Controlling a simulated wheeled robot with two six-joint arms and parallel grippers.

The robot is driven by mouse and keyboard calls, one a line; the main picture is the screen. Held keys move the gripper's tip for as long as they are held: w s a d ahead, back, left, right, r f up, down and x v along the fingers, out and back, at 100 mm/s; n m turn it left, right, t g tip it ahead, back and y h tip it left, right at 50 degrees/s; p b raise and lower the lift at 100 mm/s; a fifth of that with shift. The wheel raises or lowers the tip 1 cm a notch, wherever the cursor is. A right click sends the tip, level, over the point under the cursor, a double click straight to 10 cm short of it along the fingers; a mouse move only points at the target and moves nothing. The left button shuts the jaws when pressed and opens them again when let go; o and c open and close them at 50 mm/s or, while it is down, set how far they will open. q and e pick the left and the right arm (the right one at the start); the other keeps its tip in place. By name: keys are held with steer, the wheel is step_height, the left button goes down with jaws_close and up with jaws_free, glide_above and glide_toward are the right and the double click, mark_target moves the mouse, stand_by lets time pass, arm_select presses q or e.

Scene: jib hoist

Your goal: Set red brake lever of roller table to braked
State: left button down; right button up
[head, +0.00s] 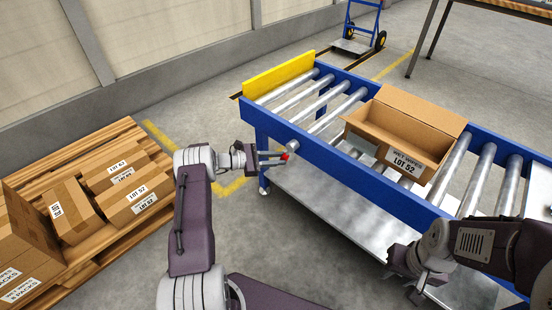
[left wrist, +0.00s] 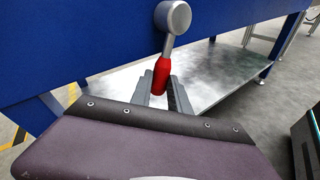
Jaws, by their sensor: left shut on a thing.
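The red brake lever (head: 285,156) is on the near blue side of the roller table (head: 340,166), towards its left end. In the left wrist view its red grip (left wrist: 161,76) hangs down from a round grey hub (left wrist: 174,17), tilted a little to the left. My left gripper (head: 273,157) is shut on the red grip; its fingers (left wrist: 161,88) lie on both sides of it. My right gripper (head: 414,290) is at the lower right, in front of the table and away from the lever; its fingers are too unclear to read.
An open carton (head: 408,123) marked LOT 52 sits on the rollers. A yellow end stop (head: 279,75) closes the table's left end. A pallet (head: 82,247) with several cartons stands at the left. A blue hand truck (head: 361,35) is behind. Grey floor is free between pallet and table.

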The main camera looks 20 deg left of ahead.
arm_select(q)
steer(key=shift+d+f, duration=0.1)
steer(key=shift+d, duration=0.05)
stand_by(0.3)
steer(key=c, duration=1.5)
jaws_free()
steer(key=shift+c, duration=0.2)
steer(key=shift+s, duration=0.1)
steer(key=p+v, duration=0.3)
steer(key=v, duration=0.6)
steer(key=shift+p, duration=0.4)
